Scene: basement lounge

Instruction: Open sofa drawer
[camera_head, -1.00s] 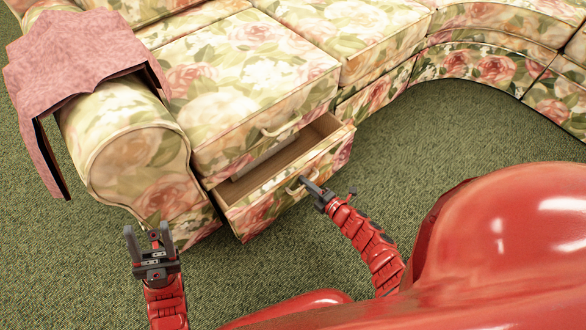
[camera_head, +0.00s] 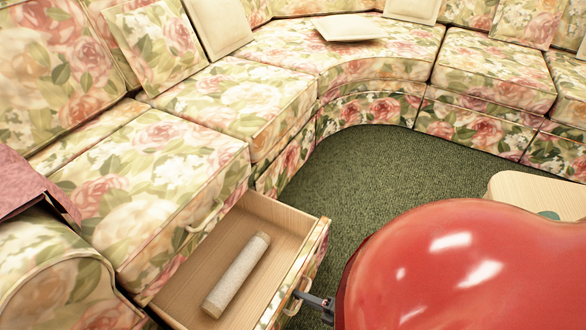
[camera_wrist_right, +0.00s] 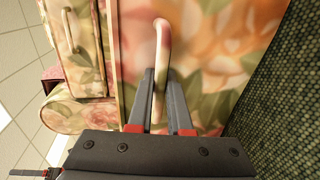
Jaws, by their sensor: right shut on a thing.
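The sofa drawer (camera_head: 285,217) below the floral seat is pulled well out, its wooden inside showing. A pale cylinder (camera_head: 237,274) lies in it. The drawer's floral front (camera_wrist_right: 215,40) carries a cream handle (camera_wrist_right: 161,40). My right gripper (camera_head: 303,296) is at this handle, partly cut off by my red body. In the right wrist view, the fingers of my right gripper (camera_wrist_right: 160,76) stand on either side of the handle, shut on it. My left gripper is out of the head view; a small red and black part at the lower left of the wrist view may be it.
Another handle (camera_head: 205,216) sits on the seat front above the drawer. A pink cloth (camera_head: 30,188) drapes the sofa arm at left. A wooden table (camera_head: 535,192) stands at right. Green carpet (camera_head: 360,170) is clear between the drawer and the curved sofa.

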